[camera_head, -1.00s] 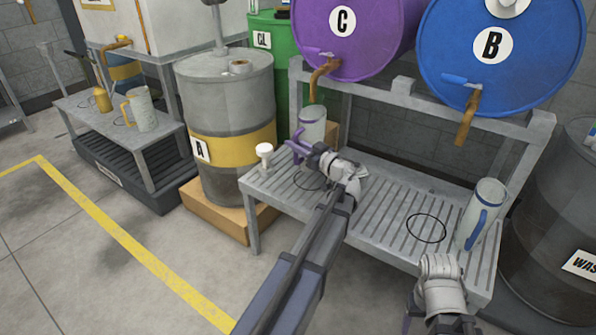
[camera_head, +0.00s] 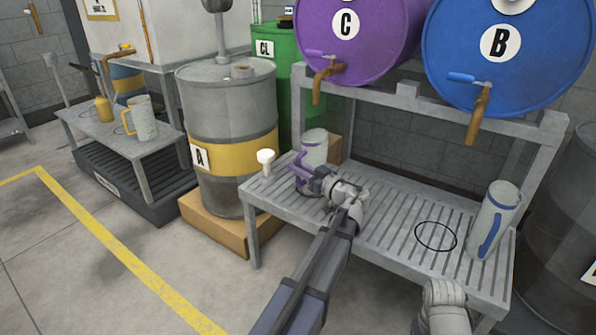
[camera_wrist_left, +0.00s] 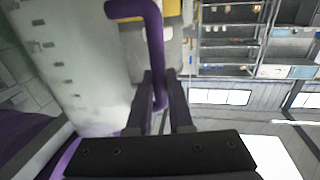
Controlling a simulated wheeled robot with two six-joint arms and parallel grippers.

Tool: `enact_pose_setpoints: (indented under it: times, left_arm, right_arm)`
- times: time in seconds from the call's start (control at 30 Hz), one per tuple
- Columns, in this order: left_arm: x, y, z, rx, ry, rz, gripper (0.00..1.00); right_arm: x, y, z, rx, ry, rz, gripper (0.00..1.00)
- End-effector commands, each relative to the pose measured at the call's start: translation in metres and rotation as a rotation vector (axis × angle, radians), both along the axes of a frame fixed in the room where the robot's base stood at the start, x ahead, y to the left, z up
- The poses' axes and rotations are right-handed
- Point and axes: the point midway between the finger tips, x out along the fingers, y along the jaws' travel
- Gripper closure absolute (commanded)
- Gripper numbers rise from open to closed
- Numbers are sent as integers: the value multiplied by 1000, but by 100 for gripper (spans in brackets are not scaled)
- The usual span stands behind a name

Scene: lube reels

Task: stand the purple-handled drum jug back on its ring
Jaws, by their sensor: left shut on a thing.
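The purple-handled drum jug (camera_head: 314,146) is pale grey with a purple rim and stands upright at the left end of the slatted bench. My left gripper (camera_head: 304,176) is shut on its purple handle, on the near side of the jug. In the left wrist view the handle (camera_wrist_left: 154,50) passes between the closed fingers (camera_wrist_left: 160,105), and the jug's marked pale wall (camera_wrist_left: 75,65) fills the left. The gripper hides the jug's base and its ring, so I cannot tell whether the base touches the slats.
The bench (camera_head: 395,215) also bears a white cup-like piece (camera_head: 266,158), a bare black ring (camera_head: 435,236) and a blue-handled jug (camera_head: 494,220). The purple drum C (camera_head: 360,35) with its tap (camera_head: 322,78) overhangs the jug. Grey drum A (camera_head: 225,110) stands left.

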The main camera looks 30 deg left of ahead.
Motion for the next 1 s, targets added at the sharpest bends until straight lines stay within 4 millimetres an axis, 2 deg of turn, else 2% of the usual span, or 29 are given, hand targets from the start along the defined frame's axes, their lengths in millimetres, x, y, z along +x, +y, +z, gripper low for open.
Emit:
enact_pose_setpoints:
  times: [0.17, 0.2, 0.47, 0.8, 1.0]
  left_arm:
    - [0, 0, -4, 0, 0, 0, 100]
    - [0, 0, -4, 0, 0, 0, 80]
    - [0, 0, -3, 0, 0, 0, 51]
    - [0, 0, 3, 0, 0, 0, 51]
    - [-10, -36, 0, 0, 0, -5, 51]
  right_arm:
    - [0, 0, -4, 0, 0, 0, 34]
    - [0, 0, -4, 0, 0, 0, 34]
    - [0, 0, -3, 0, 0, 0, 34]
    - [0, 0, 3, 0, 0, 0, 34]
    - [0, 0, 0, 0, 0, 0, 34]
